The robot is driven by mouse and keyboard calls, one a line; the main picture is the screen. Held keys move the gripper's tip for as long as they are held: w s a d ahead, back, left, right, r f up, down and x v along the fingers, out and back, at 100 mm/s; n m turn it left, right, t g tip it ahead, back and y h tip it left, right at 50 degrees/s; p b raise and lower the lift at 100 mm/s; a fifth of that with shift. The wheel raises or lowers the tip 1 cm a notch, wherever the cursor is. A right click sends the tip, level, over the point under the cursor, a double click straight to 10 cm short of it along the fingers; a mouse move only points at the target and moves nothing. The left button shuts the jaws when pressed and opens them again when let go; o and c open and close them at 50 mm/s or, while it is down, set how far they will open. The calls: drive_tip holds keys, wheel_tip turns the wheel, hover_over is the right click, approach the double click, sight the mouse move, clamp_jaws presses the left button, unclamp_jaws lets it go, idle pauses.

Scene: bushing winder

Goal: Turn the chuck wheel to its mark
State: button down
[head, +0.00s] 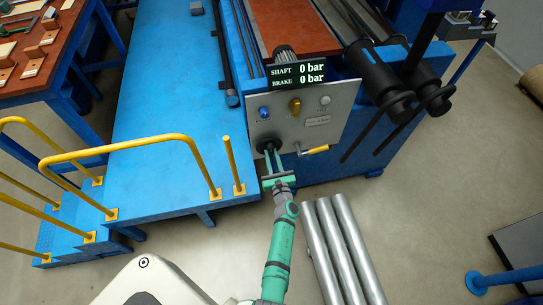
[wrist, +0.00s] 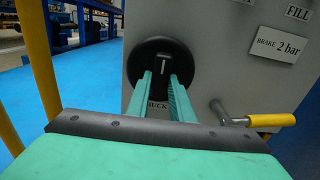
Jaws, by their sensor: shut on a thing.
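The chuck wheel (head: 268,143) is a black round handwheel low on the grey panel of the winder. In the head view my gripper (head: 271,158) meets the wheel from below. The fingers hide the wheel's lower part. I cannot make out the mark clearly.
A crank with a yellow handle (head: 316,150) sticks out right of the wheel. Yellow rails (head: 228,165) and a blue platform (head: 165,120) stand to the left. Several silver tubes (head: 345,240) lie on the floor at right. The display (head: 299,74) reads 0 bar for shaft and brake.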

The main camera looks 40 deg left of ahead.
drive_tip(key=shift+s+a+f, duration=0.1)
drive_tip(key=shift+s, duration=0.05)
drive_tip(key=c, duration=1.6)
unclamp_jaws()
drive_tip(key=shift+o, duration=0.2)
drive_tip(key=shift+s+d, duration=0.2)
drive_tip(key=shift+d, duration=0.3)
drive_tip(key=v, duration=0.9)
drive_tip(key=shift+s+d, duration=0.2)
drive_tip(key=shift+s, duration=0.15)
drive_tip(key=shift+w, duration=0.15)
